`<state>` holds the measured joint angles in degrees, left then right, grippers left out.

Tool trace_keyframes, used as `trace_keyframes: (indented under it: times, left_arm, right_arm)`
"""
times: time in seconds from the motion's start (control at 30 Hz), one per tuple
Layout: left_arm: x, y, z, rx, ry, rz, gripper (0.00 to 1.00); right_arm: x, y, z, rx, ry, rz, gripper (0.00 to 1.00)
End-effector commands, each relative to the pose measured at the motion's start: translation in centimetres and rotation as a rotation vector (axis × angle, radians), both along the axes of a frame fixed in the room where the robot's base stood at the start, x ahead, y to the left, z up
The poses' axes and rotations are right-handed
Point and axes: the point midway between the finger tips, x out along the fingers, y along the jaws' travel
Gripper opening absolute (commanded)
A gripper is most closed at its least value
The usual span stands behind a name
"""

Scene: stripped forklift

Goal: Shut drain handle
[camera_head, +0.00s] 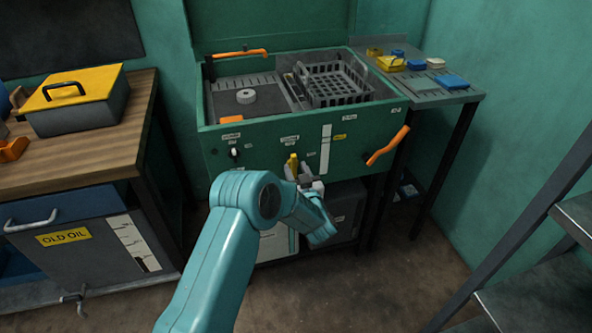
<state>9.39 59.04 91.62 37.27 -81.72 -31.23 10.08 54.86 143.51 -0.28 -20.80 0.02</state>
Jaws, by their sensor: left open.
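A green parts washer (262,150) stands in the middle with its lid up. A small upright yellow handle (293,162) is on its front panel below a white label; it looks like the drain handle, but the label is too small to read. My left gripper (304,177) is open at the panel, right by the lower end of the yellow handle. I cannot tell whether its fingers are around the handle or only beside it. My arm hides part of the lower panel. My right gripper is not in view.
A black basket (337,84) lies in the basin. A wooden bench (95,150) is left, a side table (425,92) right. Floor (385,275) is clear at front right.

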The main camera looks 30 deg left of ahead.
Motion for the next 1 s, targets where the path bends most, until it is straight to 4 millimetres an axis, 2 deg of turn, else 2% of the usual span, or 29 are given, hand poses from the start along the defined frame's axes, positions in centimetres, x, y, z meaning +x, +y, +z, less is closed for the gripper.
trace_keyframes:
  times: [0.37,0.4,0.5,0.77,1.0]
  left_arm:
    - [0.5,0.6,0.0,0.0,0.0,-0.001,0.43]
    - [0.5,0.6,0.0,0.0,0.0,-0.001,0.3]
    - [0.5,0.6,0.0,0.0,0.0,0.0,0.0]
    - [0.4,0.6,-0.1,-0.005,-0.007,0.0,0.0]
    - [0.4,0.6,-0.4,-0.06,-0.072,0.0,0.0]
  right_arm:
    - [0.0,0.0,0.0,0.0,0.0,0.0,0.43]
    - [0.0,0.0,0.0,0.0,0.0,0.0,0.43]
    - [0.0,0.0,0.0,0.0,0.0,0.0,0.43]
    - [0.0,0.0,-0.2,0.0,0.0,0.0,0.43]
    - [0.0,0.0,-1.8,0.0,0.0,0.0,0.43]
